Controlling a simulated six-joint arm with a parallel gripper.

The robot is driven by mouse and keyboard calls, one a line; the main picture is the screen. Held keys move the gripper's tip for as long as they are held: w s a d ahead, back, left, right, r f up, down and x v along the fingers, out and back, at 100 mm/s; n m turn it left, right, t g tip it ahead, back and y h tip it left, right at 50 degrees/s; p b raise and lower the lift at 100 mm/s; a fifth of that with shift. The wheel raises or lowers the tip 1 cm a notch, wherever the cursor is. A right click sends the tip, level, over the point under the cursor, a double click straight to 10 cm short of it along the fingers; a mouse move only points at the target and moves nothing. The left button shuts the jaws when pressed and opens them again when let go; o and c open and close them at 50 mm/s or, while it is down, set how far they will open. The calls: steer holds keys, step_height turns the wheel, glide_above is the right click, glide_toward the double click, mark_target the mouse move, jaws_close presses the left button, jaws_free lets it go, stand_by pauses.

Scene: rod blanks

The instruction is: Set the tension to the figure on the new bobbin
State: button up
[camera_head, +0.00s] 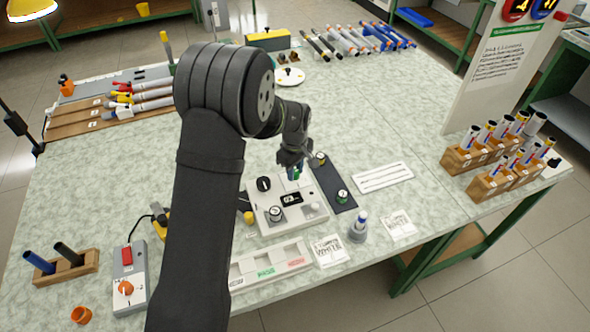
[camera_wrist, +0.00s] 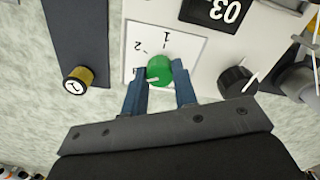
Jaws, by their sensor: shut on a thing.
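My gripper (camera_wrist: 160,90) has its two blue fingers on either side of a green knob (camera_wrist: 160,68), shut on it. The knob sits on a white dial plate (camera_wrist: 190,50) with the figures 1 and 2 showing above it; the fingers hide its lower part. A pale line marks the knob's top; which figure it points at is unclear. In the head view my gripper (camera_head: 294,164) is over the back of a pale control box (camera_head: 310,216). A yellow-sided bobbin (camera_wrist: 77,80) stands on a dark strip (camera_wrist: 75,30); I cannot read its top figure surely.
The box carries a black display (camera_head: 291,199) and a black knob (camera_head: 264,184). A green-topped piece (camera_head: 342,196) stands on the dark strip to the right. A slotted white tray (camera_head: 384,177) and wooden racks (camera_head: 458,159) are farther right.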

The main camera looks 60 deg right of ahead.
steer(key=shift+n, duration=0.3)
steer(key=o, duration=1)
steer(key=shift+r, duration=0.1)
step_height(320, 180, up, 17)
steer(key=shift+r, duration=0.15)
step_height(320, 180, down, 18)
steer(key=shift+r, duration=0.25)
stand_by(0.4)
